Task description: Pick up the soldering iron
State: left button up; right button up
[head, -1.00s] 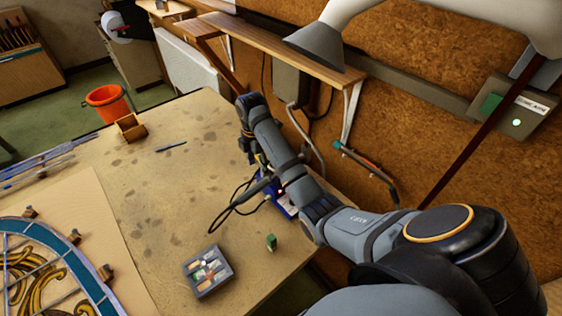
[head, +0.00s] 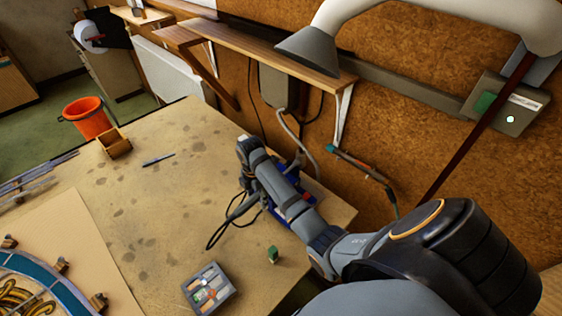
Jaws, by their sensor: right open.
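The soldering iron (head: 243,209) appears as a dark handle with a black cable looping to its left, near the right edge of the workbench. It lies beside a blue soldering station (head: 279,212), which my right arm partly covers. My right arm reaches in from the lower right over the station. My right gripper (head: 243,184) is open and points down just above the iron's handle. The arm hides part of the handle, and I cannot tell whether the fingers are around it or touch it. My left gripper is not in view.
A compartment tray (head: 231,293) and a small green block (head: 273,254) stand in front of the station. A leaded panel (head: 45,268) lies at lower left. A pen-like tool (head: 158,159) and a wooden box (head: 115,145) are farther back. A lamp shade (head: 308,52) hangs above. Mid-bench is clear.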

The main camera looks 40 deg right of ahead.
jog(key=shift+w+f, duration=0.15)
jog(key=shift+w, duration=0.15)
jog(key=shift+s+d, duration=0.1)
jog(key=shift+s, duration=0.25)
jog(key=shift+c, duration=1.1)
jog(key=shift+s+r, duration=0.25)
jog(key=shift+r, duration=0.05)
jog(key=shift+c, duration=1.2)
jog(key=shift+s, duration=0.1)
jog(key=shift+c, duration=2.4)
jog(key=shift+w+f, duration=0.1)
jog(key=shift+w, duration=0.15)
grip_shut()
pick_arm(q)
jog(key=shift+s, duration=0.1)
